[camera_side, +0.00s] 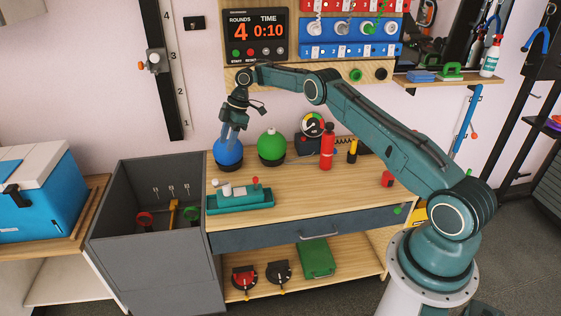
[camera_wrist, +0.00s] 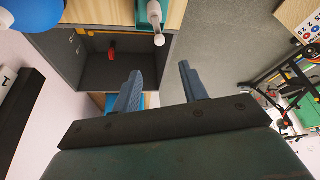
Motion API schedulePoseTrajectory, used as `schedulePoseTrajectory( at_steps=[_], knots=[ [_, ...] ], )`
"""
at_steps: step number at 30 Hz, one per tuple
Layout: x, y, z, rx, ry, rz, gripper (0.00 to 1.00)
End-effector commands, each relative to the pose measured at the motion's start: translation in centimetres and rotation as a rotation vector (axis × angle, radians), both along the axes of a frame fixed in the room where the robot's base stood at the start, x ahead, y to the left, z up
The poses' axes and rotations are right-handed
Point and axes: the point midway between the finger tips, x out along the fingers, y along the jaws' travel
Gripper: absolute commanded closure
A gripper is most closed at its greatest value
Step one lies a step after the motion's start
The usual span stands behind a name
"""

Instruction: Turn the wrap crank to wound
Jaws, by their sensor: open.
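A teal device (camera_side: 240,202) with a pale roll and a small red knob (camera_side: 255,181) sits at the front left of the bench; it looks like the wrap winder, but I cannot make out its crank's position. In the wrist view a teal and white part (camera_wrist: 153,20) shows at the top, probably the same device. My gripper (camera_side: 229,139) points down above the bench's left part, in front of or over the blue ball (camera_side: 229,155). It is open and empty, apart from the device. Its two blue fingers (camera_wrist: 158,78) stand spread in the wrist view.
A green ball (camera_side: 272,146), a round gauge (camera_side: 313,125) and a red bottle (camera_side: 327,148) stand along the bench's back. A deep grey bin (camera_side: 150,262) adjoins the bench at left. The bench top (camera_side: 310,203) is clear at the front middle.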

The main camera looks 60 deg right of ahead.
Motion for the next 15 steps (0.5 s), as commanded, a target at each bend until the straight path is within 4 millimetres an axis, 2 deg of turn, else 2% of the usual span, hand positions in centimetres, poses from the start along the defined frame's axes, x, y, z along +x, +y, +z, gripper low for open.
schedulePoseTrajectory(
  at_steps=[1, 6, 7, 11, 15],
  knots=[
    [0.0, 0.0, 0.0, 0.0, 0.0, 0.0, 0.63],
    [0.3, 0.3, -0.1, 0.001, 0.005, -0.029, 0.96],
    [0.4, 0.4, -0.1, 0.003, 0.009, -0.043, 1.0],
    [1.2, 1.3, -0.4, 0.008, 0.027, -0.142, 1.0],
    [2.5, 2.5, -0.9, 0.013, 0.058, -0.328, 1.0]
  ],
)
